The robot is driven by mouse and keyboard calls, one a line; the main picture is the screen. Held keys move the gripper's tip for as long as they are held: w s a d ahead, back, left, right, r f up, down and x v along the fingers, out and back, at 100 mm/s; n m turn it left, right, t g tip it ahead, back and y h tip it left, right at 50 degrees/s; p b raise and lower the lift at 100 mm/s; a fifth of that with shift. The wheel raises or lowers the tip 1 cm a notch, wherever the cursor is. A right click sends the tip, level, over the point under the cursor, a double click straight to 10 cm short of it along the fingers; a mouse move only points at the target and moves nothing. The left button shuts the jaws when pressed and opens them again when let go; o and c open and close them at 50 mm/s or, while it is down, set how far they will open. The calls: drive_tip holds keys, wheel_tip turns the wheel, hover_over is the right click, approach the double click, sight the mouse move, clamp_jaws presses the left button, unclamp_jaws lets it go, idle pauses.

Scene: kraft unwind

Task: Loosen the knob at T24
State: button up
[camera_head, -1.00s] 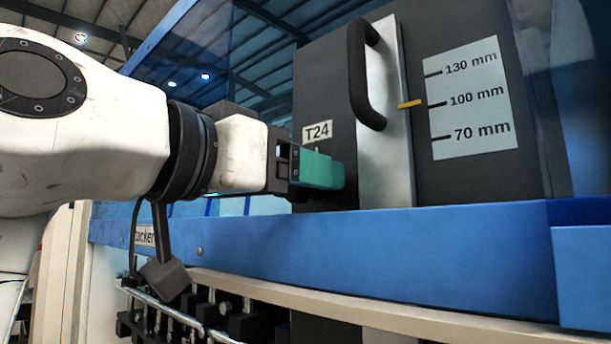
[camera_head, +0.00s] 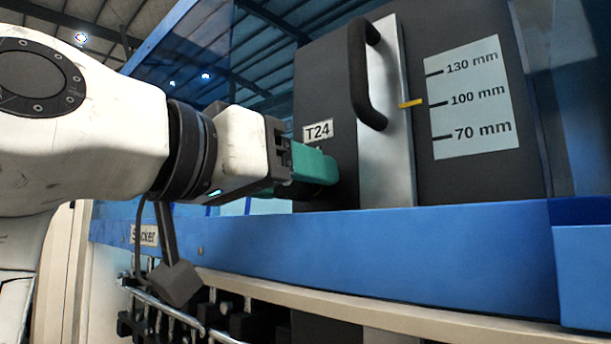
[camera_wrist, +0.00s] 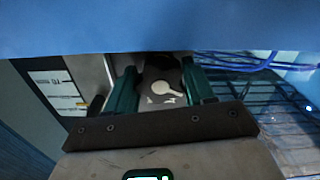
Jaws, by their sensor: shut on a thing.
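The label T24 (camera_head: 318,130) is on the dark panel in the head view. The dark knob (camera_head: 343,172) sits just below it, mostly hidden by my gripper (camera_head: 325,178). My gripper has teal fingers and is shut on the knob, reaching in from the left and rolled at an angle. In the wrist view, my gripper (camera_wrist: 158,82) has one finger on each side of the knob. A pale, pointer-like mark shows between them; most of the knob's outline is dark and unclear there.
A black handle (camera_head: 366,75) on a metal strip stands right of the knob. Beyond it is a scale plate (camera_head: 470,97) with a yellow pointer (camera_head: 411,104) near 100 mm. A blue rail (camera_head: 380,245) runs close below my gripper.

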drive_tip(key=shift+n, duration=2)
drive_tip(key=o, duration=0.9)
drive_tip(key=shift+d, duration=0.1)
drive_tip(key=shift+o, duration=0.4)
